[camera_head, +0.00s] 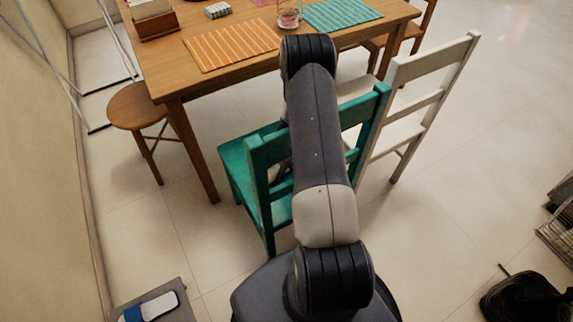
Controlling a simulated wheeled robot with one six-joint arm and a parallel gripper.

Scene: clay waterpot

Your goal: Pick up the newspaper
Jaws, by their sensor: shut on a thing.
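I cannot make out a newspaper in this view. My arm reaches up the middle of the picture, over the green chair (268,195), toward the table's near edge. My gripper does not show; the arm hides what lies directly behind it, including part of the green chair and its seat.
A wooden table (165,68) holds an orange striped mat (232,45), a teal mat (343,12), a jar (288,15) and a wooden box (156,22). A white chair (428,97) and a round stool (138,105) flank the green chair.

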